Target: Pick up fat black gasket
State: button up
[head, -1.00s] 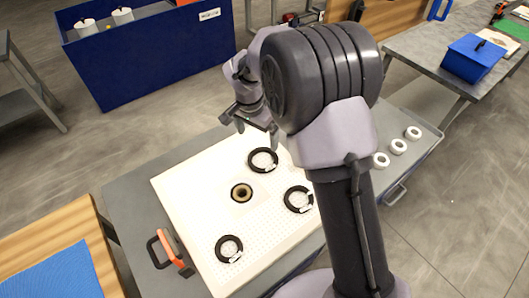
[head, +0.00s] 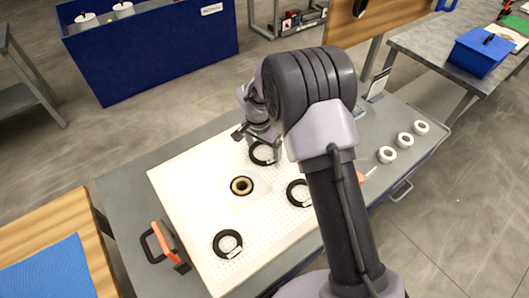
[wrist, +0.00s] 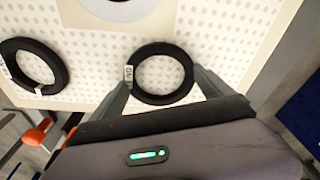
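Three black ring gaskets with white tags lie on a white perforated board (head: 205,165). The far gasket (head: 262,155) is under my gripper and partly hidden by it in the head view. It shows whole in the wrist view (wrist: 186,72), between my spread fingers. My gripper (wrist: 165,80) is open, with one finger on each side of this gasket; I cannot tell whether they touch it. A second gasket (head: 290,194) lies nearer, right of the middle, and a third (head: 218,252) at the near left. Which one is fattest is hard to tell.
An orange-and-black handle (head: 166,243) stands at the board's left edge. White rolls (head: 387,155) stand on the grey bench to the right. A blue bin (head: 150,55) is behind.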

jog(key=c, duration=0.5)
notch_tip(320, 180, up, 10)
jog(key=p, duration=0.3)
jog(key=shift+c, duration=0.2)
jog(key=s+d+f+n+y+b, duration=0.1)
jog(key=s+d+f+n+b, duration=0.1)
jog(key=s+d+n, duration=0.5)
jog(key=s+d+b, duration=0.1)
jog(key=s+d, duration=0.4)
jog(key=s, duration=0.2)
jog(key=shift+s+f, duration=0.2)
jog(key=shift+f, duration=0.2)
